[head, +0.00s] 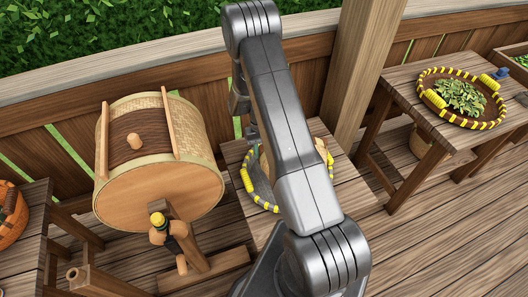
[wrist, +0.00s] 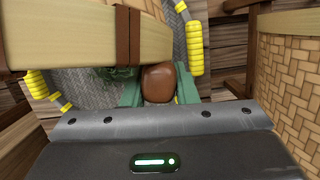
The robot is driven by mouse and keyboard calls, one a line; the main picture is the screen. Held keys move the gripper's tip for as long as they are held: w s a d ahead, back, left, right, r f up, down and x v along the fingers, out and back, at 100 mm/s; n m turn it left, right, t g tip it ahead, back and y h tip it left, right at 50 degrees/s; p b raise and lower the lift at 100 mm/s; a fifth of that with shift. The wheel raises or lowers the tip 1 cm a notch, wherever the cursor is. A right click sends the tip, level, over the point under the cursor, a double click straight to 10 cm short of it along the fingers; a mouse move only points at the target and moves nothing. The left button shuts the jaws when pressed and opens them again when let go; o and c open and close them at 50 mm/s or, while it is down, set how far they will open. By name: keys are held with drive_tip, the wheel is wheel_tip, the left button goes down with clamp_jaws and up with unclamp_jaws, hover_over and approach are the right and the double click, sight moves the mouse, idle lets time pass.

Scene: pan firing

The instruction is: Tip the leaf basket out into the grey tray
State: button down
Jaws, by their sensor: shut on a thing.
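In the wrist view my gripper (wrist: 158,98) has green fingers shut on a brown rounded handle (wrist: 158,80). The handle sits by a pale wooden rim with dark brown bands, which looks like the leaf basket (wrist: 60,35). The basket is held above the grey tray (wrist: 75,90), which has yellow-wrapped handles. A dark green patch shows on the tray; I cannot tell whether it is leaves. In the head view the grey tray (head: 262,190) is on the middle table, partly hidden by my arm. My gripper and most of the basket are hidden there.
A wooden drum (head: 155,195) with a crank stands left of the middle table. A woven wall (wrist: 290,75) is close at right in the wrist view. A post (head: 360,70) stands behind. A round tray of leaves (head: 432,103) is on the right table (head: 405,92).

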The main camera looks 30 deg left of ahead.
drive_tip(key=w+a+f+g+h+b, duration=0.4)
drive_tip(key=b, duration=0.4)
drive_tip(key=shift+a+h, duration=0.4)
drive_tip(key=shift+w+r, duration=0.1)
drive_tip(key=shift+w, duration=0.05)
drive_tip(key=shift+w, duration=0.1)
idle(0.5)
